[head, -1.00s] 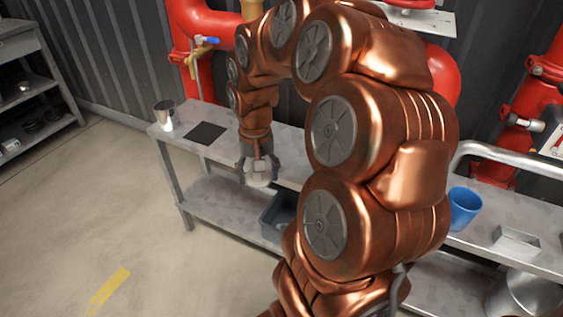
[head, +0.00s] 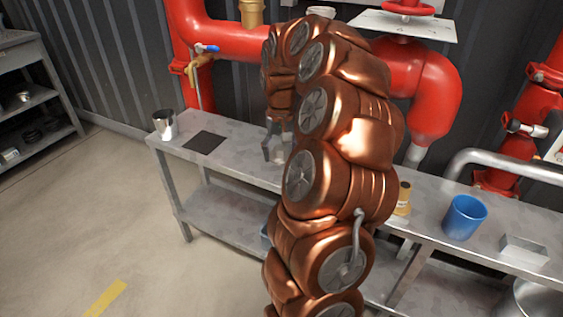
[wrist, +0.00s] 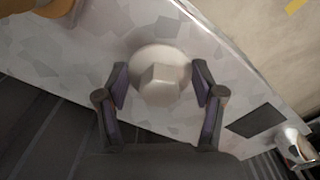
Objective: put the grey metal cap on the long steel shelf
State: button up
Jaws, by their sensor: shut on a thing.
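The grey metal cap (wrist: 163,75) is round with a raised block-shaped middle. My gripper (wrist: 161,80) is shut on it, a finger on each side. In the head view my gripper (head: 274,148) is over the top of the long steel shelf (head: 235,148), partly hidden by my arm, and only a small part of the cap shows. In the wrist view the shelf top (wrist: 105,45) lies behind the cap. I cannot tell whether the cap touches it.
A dark square mat (head: 204,142) and a metal cup (head: 164,124) are at the shelf's left end. A yellowish object (head: 403,198), a blue cup (head: 464,217) and a metal box (head: 523,251) stand to the right. Red pipes (head: 240,42) run behind.

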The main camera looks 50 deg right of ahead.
aim_at(281, 162)
jog(key=shift+w+d, duration=0.1)
jog(key=shift+d, duration=0.05)
jog(key=shift+f+b, duration=0.55)
jog(key=shift+f, duration=1.25)
jog(key=shift+f, duration=0.1)
jog(key=o, duration=1.3)
notch_tip(281, 162, up, 12)
jog(key=shift+r+p, duration=0.15)
jog(key=shift+p, duration=1.05)
